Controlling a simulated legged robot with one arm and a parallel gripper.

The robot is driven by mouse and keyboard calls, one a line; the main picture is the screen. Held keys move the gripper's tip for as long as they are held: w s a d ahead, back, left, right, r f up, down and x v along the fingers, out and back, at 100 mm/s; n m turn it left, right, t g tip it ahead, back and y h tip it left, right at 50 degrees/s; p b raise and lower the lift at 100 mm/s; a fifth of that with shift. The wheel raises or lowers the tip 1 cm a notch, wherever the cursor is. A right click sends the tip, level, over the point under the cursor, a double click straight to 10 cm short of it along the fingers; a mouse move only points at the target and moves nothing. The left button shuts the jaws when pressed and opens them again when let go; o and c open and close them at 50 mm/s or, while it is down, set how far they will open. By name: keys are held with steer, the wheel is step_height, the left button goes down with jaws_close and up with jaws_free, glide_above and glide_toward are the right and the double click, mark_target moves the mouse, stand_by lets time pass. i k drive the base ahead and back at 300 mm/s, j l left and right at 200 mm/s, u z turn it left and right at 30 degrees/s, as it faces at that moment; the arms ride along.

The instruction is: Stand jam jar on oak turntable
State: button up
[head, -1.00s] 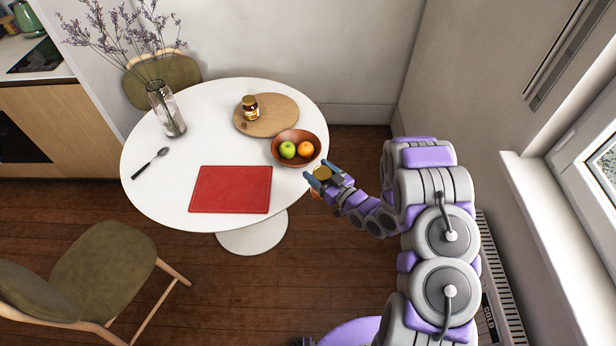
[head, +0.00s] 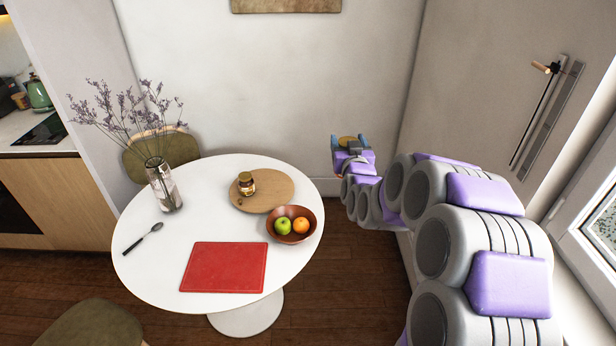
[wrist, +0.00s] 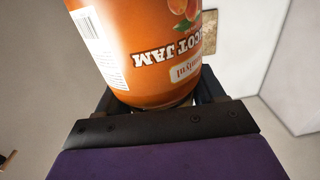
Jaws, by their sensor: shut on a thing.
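My gripper (head: 348,146) is shut on the jam jar, an orange jar labelled apricot jam (wrist: 150,50), whose text appears upside down in the wrist view. The oak turntable (head: 275,199) is a round wooden disc at the back of the white table. A small dark jar with a gold lid and pale label (head: 246,184) stands on its left part.
A brown bowl (head: 273,231) with a green apple and an orange stands just in front of the turntable. A red board (head: 224,267), a dark spoon (head: 143,238) and a glass vase of lavender (head: 164,187) are on the white table (head: 200,220). The turntable's right part is bare.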

mark_target(271, 196)
steer(key=i+l, duration=0.2)
steer(key=i, duration=0.3)
steer(key=i+l, duration=0.2)
steer(key=i, duration=0.3)
steer(key=i+l+u, duration=0.1)
steer(key=i, duration=0.4)
steer(key=l, duration=0.1)
